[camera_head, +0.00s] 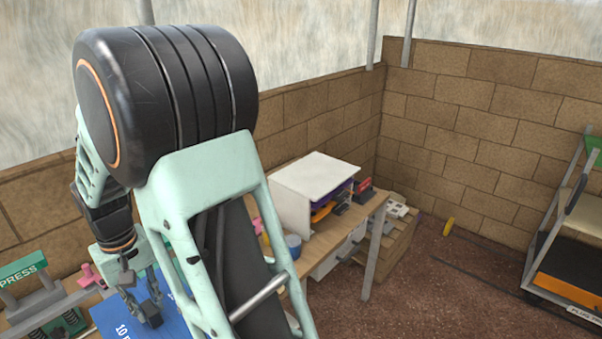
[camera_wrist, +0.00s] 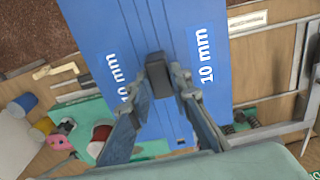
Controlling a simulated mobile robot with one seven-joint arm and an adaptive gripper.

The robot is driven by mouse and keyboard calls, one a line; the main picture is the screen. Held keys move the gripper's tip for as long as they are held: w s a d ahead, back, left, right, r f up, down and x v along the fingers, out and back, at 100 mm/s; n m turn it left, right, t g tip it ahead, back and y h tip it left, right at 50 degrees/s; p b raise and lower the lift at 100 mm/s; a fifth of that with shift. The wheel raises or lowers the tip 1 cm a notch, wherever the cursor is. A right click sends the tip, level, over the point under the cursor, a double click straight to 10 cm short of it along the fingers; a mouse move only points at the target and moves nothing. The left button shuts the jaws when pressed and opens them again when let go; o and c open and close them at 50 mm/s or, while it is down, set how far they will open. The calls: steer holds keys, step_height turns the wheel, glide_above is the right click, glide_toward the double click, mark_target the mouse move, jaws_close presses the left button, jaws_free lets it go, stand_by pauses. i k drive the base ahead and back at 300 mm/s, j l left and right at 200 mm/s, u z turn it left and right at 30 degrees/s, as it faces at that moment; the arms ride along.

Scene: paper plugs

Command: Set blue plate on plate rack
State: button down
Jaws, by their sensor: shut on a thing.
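A blue plate marked "10 mm" shows large in the wrist view (camera_wrist: 218,30) and partly at the lower left of the head view (camera_head: 108,318). My gripper (camera_wrist: 160,76) is shut on the black block-like handle at the middle of the plate; it also shows in the head view (camera_head: 141,306). My arm hides part of the plate in the head view. A white open-sided box (camera_head: 318,175), which looks like the plate rack, stands on the wooden bench to the right of my arm. Purple (camera_head: 334,198) and orange (camera_head: 322,212) flat pieces sit inside it.
A green-topped press (camera_head: 24,270) stands at the lower left. A pink thing (camera_head: 88,277) is beside it, and a blue cylinder (camera_head: 293,245) stands by the box. Red and black items (camera_head: 364,190) lie at its right. A cart (camera_head: 570,270) stands far right, with open floor between.

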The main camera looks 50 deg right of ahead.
mark_target(315, 172)
steer(key=k+l, duration=0.1)
steer(key=l, duration=0.35)
steer(key=k+l+z, duration=0.15)
steer(key=l, duration=0.85)
steer(key=k+l+z, duration=0.15)
steer(key=l, duration=0.3)
steer(key=l+z, duration=0.1)
steer(key=l, duration=0.6)
steer(key=i, duration=0.05)
